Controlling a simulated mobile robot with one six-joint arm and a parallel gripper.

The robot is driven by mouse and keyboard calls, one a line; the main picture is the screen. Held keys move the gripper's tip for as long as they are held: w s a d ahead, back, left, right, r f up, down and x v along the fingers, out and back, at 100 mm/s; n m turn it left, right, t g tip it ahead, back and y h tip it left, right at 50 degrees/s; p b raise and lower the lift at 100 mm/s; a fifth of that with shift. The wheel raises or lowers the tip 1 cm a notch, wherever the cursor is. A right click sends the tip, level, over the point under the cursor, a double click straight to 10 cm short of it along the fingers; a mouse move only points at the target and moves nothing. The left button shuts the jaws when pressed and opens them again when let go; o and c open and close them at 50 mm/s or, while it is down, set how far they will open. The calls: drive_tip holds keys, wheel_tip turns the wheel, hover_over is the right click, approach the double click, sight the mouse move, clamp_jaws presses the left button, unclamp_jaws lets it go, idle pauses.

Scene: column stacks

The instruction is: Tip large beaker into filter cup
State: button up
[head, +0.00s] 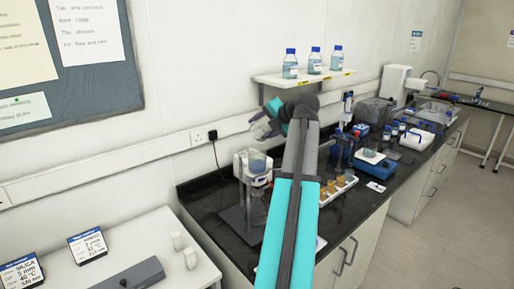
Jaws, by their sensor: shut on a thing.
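The filter cup (254,163) is a clear cup with bluish contents, upright on a stand at the left end of the black bench. Clear glassware below it is partly hidden by my arm. My gripper (268,116) is above and slightly right of the cup, apart from it. It is shut on a clear glass vessel that looks like the large beaker (262,129). The beaker looks tilted, with its lower part above the cup. It is small and pale against the wall, so its contents and exact rim position cannot be told.
A wall shelf (304,78) with three blue-capped bottles is behind my wrist. Amber vials in a rack (338,188) and a blue-based device (371,163) stand right of my arm. A white table (150,235) with two label signs is at lower left.

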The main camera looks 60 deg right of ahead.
drive_tip(key=f+m+y+b, duration=0.1)
drive_tip(key=y, duration=0.1)
drive_tip(key=f+m+y+b, duration=0.1)
drive_tip(key=shift+s+d+f+m+y, duration=0.1)
drive_tip(key=shift+d+f+m+y, duration=0.2)
drive_tip(key=shift+d+y, duration=0.1)
drive_tip(key=shift+d+f+m+y+p, duration=0.25)
drive_tip(key=shift+d+y+p, duration=0.2)
drive_tip(key=shift+p, duration=1.2)
drive_tip(key=shift+m+y+p, duration=0.25)
drive_tip(key=shift+p, duration=0.45)
drive_tip(key=p, duration=0.3)
drive_tip(key=shift+a+r+m+y, duration=0.1)
drive_tip(key=shift+r+m+y, duration=0.2)
drive_tip(key=shift+y, duration=0.1)
